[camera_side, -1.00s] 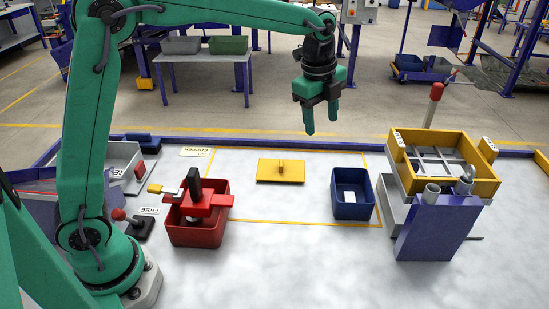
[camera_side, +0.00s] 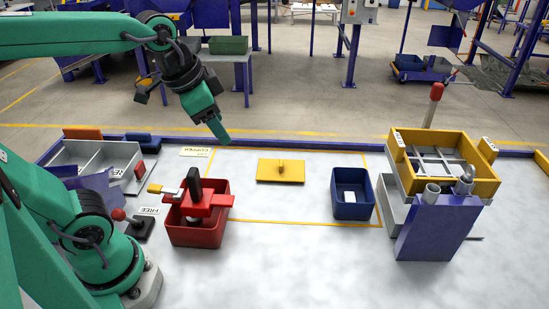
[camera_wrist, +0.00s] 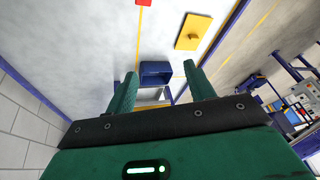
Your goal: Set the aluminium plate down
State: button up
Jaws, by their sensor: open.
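My gripper (camera_side: 220,136) is in the air above the back left of the white table, tilted down to the right. In the wrist view my gripper (camera_wrist: 160,73) shows two green fingers spread apart with nothing between them. I cannot pick out an aluminium plate for certain. A small white piece (camera_side: 349,197) lies inside the blue bin (camera_side: 353,210); its material is unclear. A yellow plate with a knob (camera_side: 292,177) lies flat mid-table, apart from my gripper, and also shows in the wrist view (camera_wrist: 188,42).
A red bin (camera_side: 195,238) with a black-handled red tool stands front left. A yellow gridded tray (camera_side: 455,190) and a purple block (camera_side: 432,230) stand at the right. A grey divided tray (camera_side: 95,153) is at the back left. The front middle is clear.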

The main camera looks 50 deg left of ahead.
jog(key=s+a+f+n, duration=0.1)
jog(key=s+f+n, duration=0.2)
jog(key=s+n, duration=0.1)
jog(key=shift+s+t, duration=0.4)
jog(key=shift+s, duration=0.35)
